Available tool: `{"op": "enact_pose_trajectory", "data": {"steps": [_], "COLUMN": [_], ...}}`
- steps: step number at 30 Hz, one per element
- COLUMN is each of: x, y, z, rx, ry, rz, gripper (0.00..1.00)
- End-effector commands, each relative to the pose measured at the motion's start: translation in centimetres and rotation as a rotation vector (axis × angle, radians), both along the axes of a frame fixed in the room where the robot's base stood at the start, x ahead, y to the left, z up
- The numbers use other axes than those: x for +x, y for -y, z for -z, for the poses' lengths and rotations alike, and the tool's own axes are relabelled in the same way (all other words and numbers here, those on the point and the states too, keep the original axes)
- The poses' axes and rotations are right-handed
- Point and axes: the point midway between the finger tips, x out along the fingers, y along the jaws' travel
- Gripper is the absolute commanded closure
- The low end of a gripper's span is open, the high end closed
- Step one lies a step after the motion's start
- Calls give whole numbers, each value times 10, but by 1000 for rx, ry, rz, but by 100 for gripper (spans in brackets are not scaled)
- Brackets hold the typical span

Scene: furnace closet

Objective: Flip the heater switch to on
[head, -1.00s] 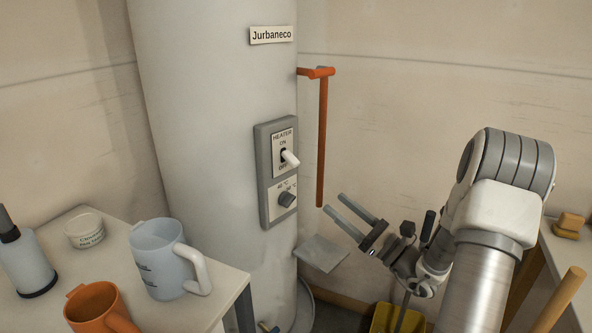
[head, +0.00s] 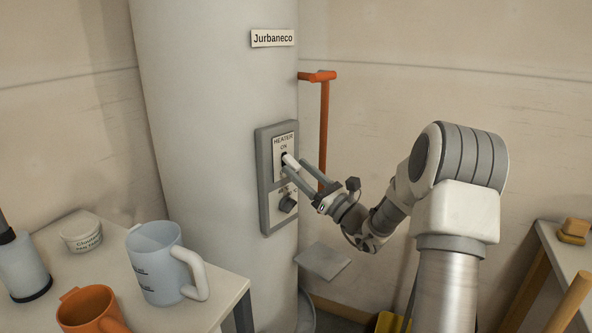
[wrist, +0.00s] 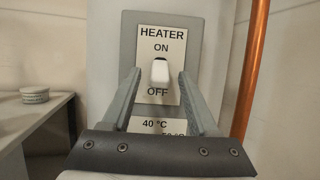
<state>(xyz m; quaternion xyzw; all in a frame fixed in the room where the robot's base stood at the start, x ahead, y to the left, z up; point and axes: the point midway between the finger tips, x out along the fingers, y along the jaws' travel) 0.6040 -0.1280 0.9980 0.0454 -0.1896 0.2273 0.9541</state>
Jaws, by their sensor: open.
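The heater switch (head: 290,161) is a white lever on a grey panel (head: 264,189) marked HEATER, ON above and OFF below. In the wrist view, the lever (wrist: 160,71) sticks out toward me and leans down toward OFF, with its dark slot showing above it. My gripper (head: 290,169) is open at the panel. In the wrist view its two fingers (wrist: 159,78) stand left and right of the lever, with visible gaps on both sides. In the head view the fingertips partly cover the lower label.
A temperature knob (head: 287,203) sits below the switch. An orange pipe (head: 324,125) runs down right of the panel, close to my arm. A table (head: 226,301) with a translucent mug (head: 160,265) and an orange mug (head: 88,310) stands at the lower left.

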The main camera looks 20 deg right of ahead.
Motion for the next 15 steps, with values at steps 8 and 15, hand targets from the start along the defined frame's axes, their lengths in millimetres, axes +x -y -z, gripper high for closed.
{"op": "enact_pose_trajectory", "data": {"steps": [8,15], "x": [14,14], "y": [-7,-7], "z": [-7,-7], "rx": [-1,-1], "ry": [0,0], "rz": [0,0], "gripper": [40,45]}}
